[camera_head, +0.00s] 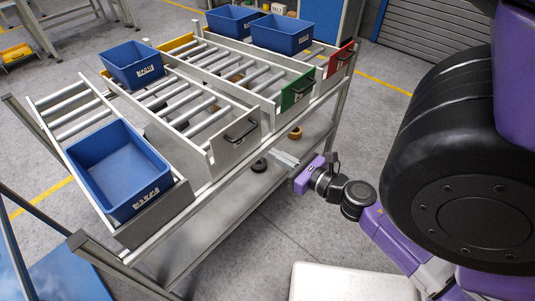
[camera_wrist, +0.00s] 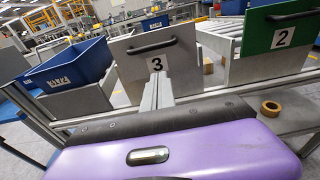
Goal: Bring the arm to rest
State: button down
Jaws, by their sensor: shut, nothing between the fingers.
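My gripper (camera_head: 287,159) reaches out from my purple arm at the right, in front of the roller rack in the head view. In the wrist view my gripper (camera_wrist: 157,88) is shut, its two grey fingers together with nothing between them. It points toward the grey panel marked 3 (camera_wrist: 152,55), with a dark handle, and overlaps its lower part in the picture. I cannot tell whether the fingers touch the rack. The green panel marked 2 (camera_wrist: 281,30) is to the right in the wrist view.
The rack (camera_head: 150,245) holds sloped roller lanes. A blue bin (camera_head: 120,170) sits in the left lane, and another (camera_head: 132,65) stands farther up. Two blue bins (camera_head: 282,34) (camera_head: 233,21) are at the back. A tape-like ring (camera_wrist: 271,107) lies on the lower shelf.

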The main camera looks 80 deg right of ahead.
jog(key=shift+r+b+v, duration=0.25)
jog(key=shift+v, duration=0.9)
jog(key=shift+r+b+v, duration=0.2)
jog(key=shift+v, duration=0.9)
jog(key=w+a+r+m+t+y, duration=0.15)
jog(key=a+m, duration=0.35)
jog(key=m, duration=0.5)
jog(key=w+a+r+m+t+y, duration=0.1)
jog(key=w+a+r+m, duration=0.15)
jog(key=a+m, duration=0.55)
jog(key=s+a+m+g+y, duration=0.1)
jog(key=s+a+m+y, duration=0.1)
jog(key=a+m+y, duration=0.4)
jog(key=a+m, duration=0.5)
jog(key=a, duration=0.4)
jog(key=shift+s+a+f+m+g, duration=0.2)
jog(key=shift+a+m+g, duration=0.1)
jog(key=shift+a+g, duration=0.1)
